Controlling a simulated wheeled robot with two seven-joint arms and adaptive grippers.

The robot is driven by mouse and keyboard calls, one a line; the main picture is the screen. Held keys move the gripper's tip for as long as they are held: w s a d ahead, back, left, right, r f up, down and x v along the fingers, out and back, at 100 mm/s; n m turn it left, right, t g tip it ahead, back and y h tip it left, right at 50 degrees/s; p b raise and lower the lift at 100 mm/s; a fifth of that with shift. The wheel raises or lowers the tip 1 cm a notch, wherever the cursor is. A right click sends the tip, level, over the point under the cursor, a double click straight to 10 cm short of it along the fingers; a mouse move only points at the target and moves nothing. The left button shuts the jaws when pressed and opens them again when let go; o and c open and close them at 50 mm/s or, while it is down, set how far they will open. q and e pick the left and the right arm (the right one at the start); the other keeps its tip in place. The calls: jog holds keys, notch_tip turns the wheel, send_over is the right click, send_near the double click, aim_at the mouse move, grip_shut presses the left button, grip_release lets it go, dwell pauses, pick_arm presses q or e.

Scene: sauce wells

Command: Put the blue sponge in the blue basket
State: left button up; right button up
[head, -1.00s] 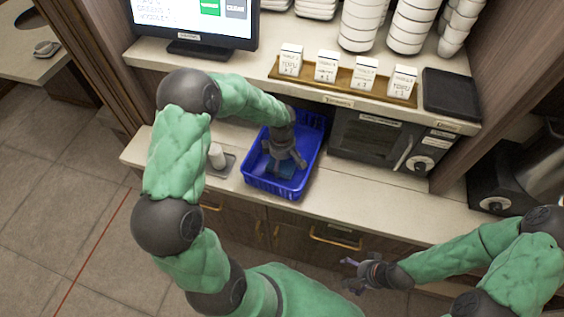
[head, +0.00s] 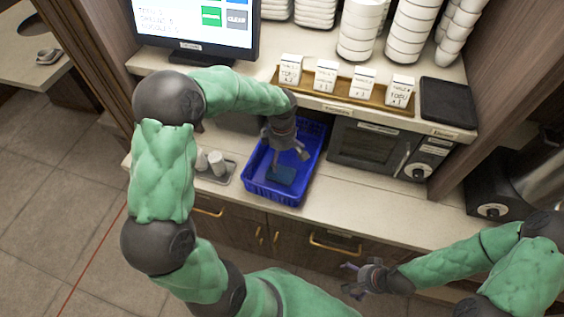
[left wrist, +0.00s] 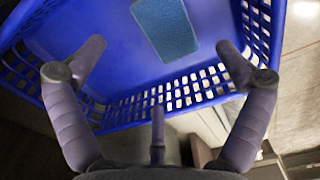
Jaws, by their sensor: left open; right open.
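The blue basket (head: 251,187) stands on the counter, left of the microwave. The blue sponge (head: 282,174) lies flat on the basket's floor. In the left wrist view the sponge (left wrist: 166,28) lies inside the basket (left wrist: 120,60), apart from my fingers. My left gripper (head: 288,152) is open and empty above the basket, with its fingers spread; it also shows in the left wrist view (left wrist: 158,62). My right gripper (head: 358,282) is open and empty in front of the counter, low at the right.
A small tray with white shakers (head: 217,163) stands just left of the basket. The microwave (head: 375,146) is close on its right. Above is a shelf with a monitor (head: 195,25), a wooden tray of labelled white boxes (head: 326,76) and stacked bowls (head: 361,30).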

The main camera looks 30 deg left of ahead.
pick_arm(q)
notch_tip(320, 180, up, 4)
jog(key=shift+f, duration=0.2)
